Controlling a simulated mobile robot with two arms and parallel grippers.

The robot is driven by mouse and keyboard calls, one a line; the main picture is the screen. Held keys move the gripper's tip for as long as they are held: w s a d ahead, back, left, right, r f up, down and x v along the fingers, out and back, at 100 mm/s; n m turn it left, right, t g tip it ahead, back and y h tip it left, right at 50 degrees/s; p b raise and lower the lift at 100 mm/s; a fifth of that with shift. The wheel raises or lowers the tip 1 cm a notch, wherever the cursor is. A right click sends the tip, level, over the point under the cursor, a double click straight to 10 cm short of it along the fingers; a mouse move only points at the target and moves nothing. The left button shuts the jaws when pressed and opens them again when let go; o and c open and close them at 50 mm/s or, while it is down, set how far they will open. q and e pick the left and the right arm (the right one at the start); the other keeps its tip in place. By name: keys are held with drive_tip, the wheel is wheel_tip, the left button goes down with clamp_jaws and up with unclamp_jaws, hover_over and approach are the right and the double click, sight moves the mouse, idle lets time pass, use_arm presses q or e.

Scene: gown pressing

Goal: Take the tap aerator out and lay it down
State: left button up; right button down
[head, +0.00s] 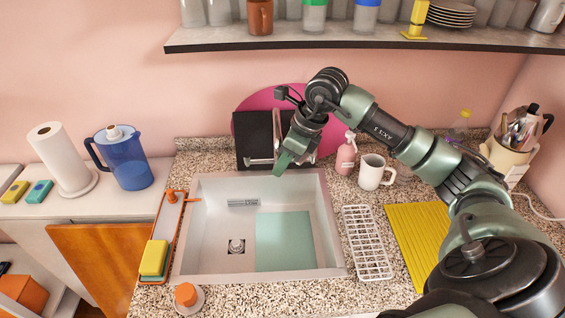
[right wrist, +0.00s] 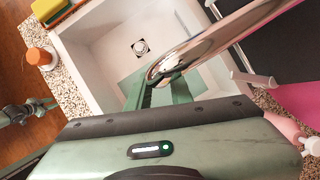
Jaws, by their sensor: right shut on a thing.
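The chrome tap spout (right wrist: 215,40) reaches over the white sink (head: 215,215) in the right wrist view. In the head view the tap (head: 262,161) is partly hidden by my right gripper (head: 286,160). My right gripper's green fingers (right wrist: 160,92) are shut at the spout's open end. The tap aerator is hidden between the fingers, and I cannot tell whether it is still seated in the spout. What looks like my left gripper (right wrist: 25,112) shows small and dark at the left of the right wrist view, its fingers unclear; it is out of the head view.
A pale green mat (head: 285,240) lies in the sink near the drain (head: 236,246). A white rack (head: 367,243), a mug (head: 372,172), a pink soap bottle (head: 346,155) and a yellow mat (head: 412,240) stand or lie right of it. A shelf (head: 350,43) hangs above.

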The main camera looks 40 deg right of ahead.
drive_tip(key=shift+f+b, duration=1.3)
drive_tip(key=shift+f, duration=0.2)
drive_tip(key=shift+f+b, duration=0.3)
drive_tip(key=shift+b, duration=0.15)
